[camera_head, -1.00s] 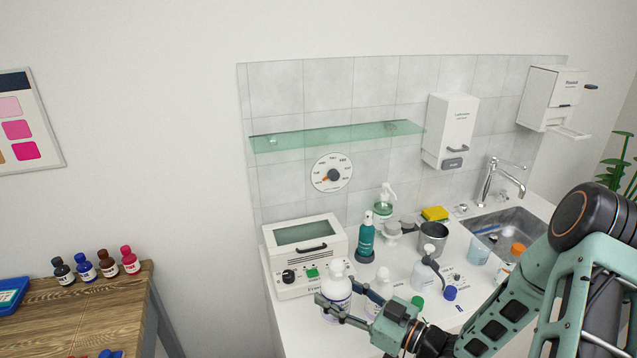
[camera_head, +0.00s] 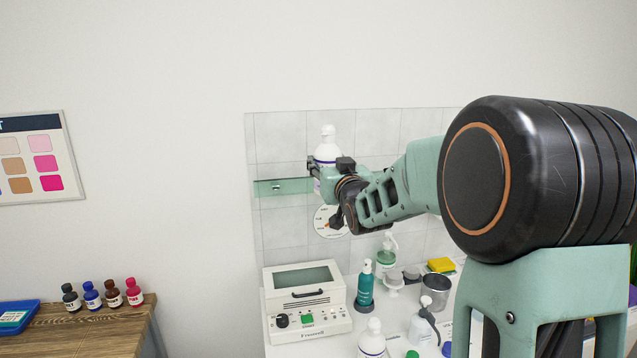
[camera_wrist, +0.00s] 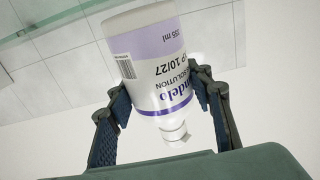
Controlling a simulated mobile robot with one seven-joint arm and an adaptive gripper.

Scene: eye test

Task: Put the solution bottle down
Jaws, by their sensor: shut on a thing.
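The shelf edge (camera_wrist: 50,22) shows at the upper left there. My gripper and arm hide much of the shelf in the head view. I cannot tell whether the bottle's base touches the glass.
A round dial (camera_head: 322,222) hangs under the shelf. The shelf's visible left end looks clear.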

